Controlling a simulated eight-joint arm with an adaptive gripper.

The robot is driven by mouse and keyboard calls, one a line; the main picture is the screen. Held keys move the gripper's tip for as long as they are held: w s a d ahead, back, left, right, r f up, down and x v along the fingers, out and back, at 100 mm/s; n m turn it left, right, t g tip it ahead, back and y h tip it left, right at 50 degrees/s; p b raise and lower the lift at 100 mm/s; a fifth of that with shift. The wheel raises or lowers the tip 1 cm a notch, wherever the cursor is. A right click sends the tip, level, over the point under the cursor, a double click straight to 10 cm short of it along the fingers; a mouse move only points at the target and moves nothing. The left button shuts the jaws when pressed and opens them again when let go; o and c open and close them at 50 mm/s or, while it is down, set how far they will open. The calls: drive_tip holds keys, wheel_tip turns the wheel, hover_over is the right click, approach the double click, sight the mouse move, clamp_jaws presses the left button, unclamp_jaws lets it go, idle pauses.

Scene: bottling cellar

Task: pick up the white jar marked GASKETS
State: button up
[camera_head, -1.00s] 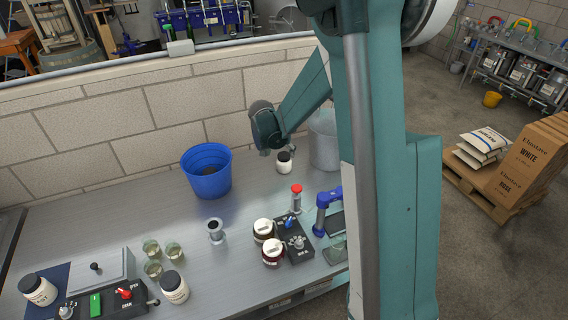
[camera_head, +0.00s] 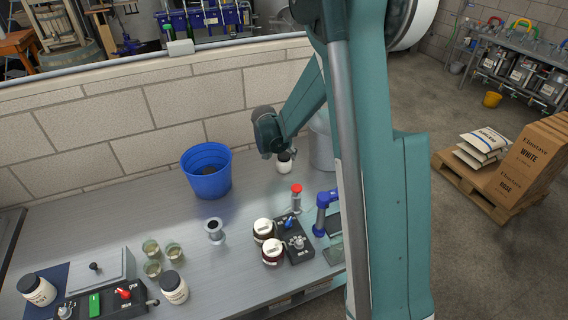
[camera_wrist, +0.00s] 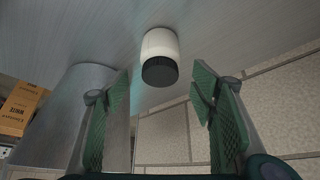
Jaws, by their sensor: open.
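A white jar with a black lid (camera_head: 284,164) stands at the back of the metal bench; no label can be read on it. In the wrist view this jar (camera_wrist: 160,44) lies just beyond my fingertips, roughly centred between them, its lid toward me. My gripper (camera_wrist: 160,88) is open, with green pads on both sides and nothing between them. In the head view my gripper (camera_head: 279,150) is at the jar's upper part, partly hiding it. Two similar white jars stand at the front left, one at the far left (camera_head: 38,291) and one near the glasses (camera_head: 174,289); their labels are too small to read.
A grey metal pot (camera_head: 321,150) stands close to the jar on its right, and also shows in the wrist view (camera_wrist: 62,125). A blue bucket (camera_head: 207,175) stands to the left. A red-topped item (camera_head: 296,197) and a switch box (camera_head: 294,243) are in front. The block wall is behind.

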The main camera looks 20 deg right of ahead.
sight(283, 155)
drive_tip(key=shift+b+x, duration=0.3)
drive_tip(key=shift+x, duration=2)
drive_tip(key=c, duration=1)
drive_tip(key=shift+r+p, duration=0.65)
drive_tip(key=shift+r, duration=4.35)
